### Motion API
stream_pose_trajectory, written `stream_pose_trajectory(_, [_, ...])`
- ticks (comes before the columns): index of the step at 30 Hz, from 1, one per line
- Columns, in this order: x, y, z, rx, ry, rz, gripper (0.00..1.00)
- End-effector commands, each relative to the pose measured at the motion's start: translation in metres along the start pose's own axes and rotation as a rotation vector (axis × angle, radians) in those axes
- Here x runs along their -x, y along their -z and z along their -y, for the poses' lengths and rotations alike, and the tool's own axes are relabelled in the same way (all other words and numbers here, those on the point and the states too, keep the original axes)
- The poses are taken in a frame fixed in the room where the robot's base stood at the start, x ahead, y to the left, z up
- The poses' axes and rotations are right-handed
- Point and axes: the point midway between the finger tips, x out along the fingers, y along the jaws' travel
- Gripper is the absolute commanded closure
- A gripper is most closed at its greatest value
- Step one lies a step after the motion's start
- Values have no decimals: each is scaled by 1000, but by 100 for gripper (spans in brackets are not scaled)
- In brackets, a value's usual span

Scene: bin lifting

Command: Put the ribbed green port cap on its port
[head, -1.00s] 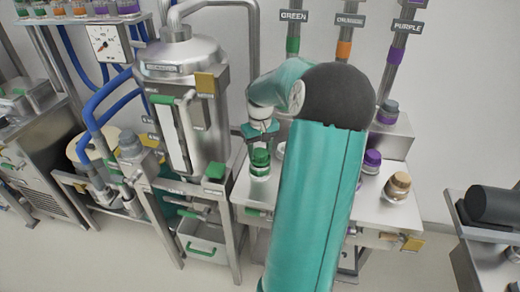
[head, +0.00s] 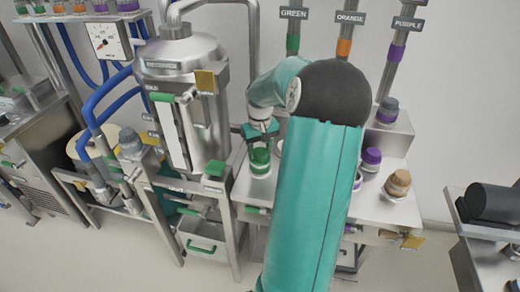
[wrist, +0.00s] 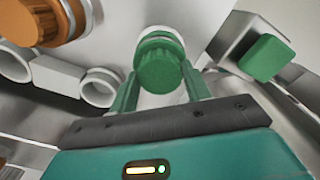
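The ribbed green port cap (wrist: 160,68) is between my gripper's two green fingers (wrist: 160,88) in the wrist view. The fingertips sit against its sides, so my gripper looks shut on it. A lighter green band and a pale metal ring show just behind the cap; I cannot tell whether it is seated on them or only in line. In the head view, the green cap (head: 260,160) is upright just below my gripper (head: 259,134), at the left part of the steel bench. My arm hides the middle of the bench.
Pale open rings (wrist: 100,87) lie nearby. A green block on a metal post (wrist: 266,58) is close right. The tank (head: 180,70) stands left.

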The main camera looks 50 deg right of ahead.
Motion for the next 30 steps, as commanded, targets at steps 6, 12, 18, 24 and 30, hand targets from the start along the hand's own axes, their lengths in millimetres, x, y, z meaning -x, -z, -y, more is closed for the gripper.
stream_pose_trajectory(6, [-1,-1,0,0,1,2,28])
stream_pose_trajectory(12, [0,0,0,0,1,2,28])
stream_pose_trajectory(18, [18,0,0,0,-1,0,28])
stream_pose_trajectory(24, [60,0,0,0,-2,-2,28])
stream_pose_trajectory(30, [104,0,0,0,-1,-1,28])
